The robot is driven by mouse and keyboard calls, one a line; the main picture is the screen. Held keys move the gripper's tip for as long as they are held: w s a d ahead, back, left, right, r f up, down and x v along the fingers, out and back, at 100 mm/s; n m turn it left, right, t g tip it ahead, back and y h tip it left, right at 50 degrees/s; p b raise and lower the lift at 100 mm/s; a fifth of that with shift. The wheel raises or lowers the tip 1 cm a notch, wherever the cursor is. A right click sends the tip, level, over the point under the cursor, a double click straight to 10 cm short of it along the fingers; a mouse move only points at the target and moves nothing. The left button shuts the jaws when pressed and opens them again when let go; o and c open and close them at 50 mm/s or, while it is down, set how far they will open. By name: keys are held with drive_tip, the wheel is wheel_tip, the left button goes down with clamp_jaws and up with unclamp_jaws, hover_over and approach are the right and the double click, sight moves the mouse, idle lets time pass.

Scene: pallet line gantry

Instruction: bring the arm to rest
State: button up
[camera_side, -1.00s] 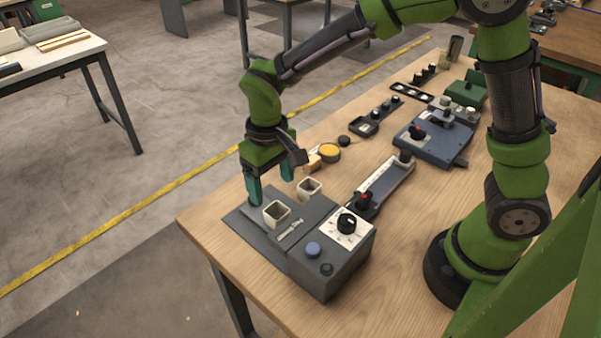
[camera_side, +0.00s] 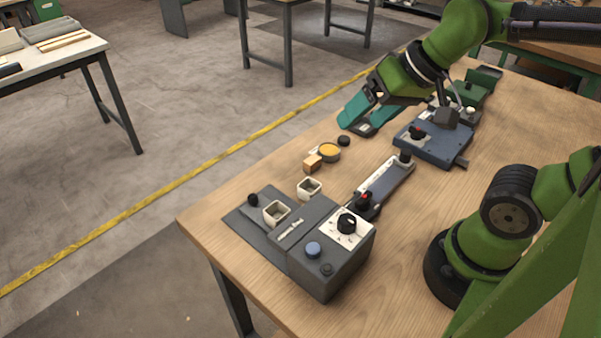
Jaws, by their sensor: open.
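My gripper (camera_side: 358,121) has teal fingers and hangs tilted above the back part of the wooden table (camera_side: 250,186). Its fingers point to the lower left, apart and with nothing between them. It is clear of the grey control box (camera_side: 330,272) at the front. My green arm reaches in from the right and folds over the table's far end. It hides some small items behind the gripper.
The control box has a dial panel (camera_side: 344,227) and a blue button (camera_side: 313,249). A yellow-topped round piece (camera_side: 329,151), a tray (camera_side: 386,182) and a blue fixture (camera_side: 436,142) lie further back.

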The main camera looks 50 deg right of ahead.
drive_tip(key=shift+s+d+t, duration=0.4)
drive_tip(key=shift+s, duration=0.35)
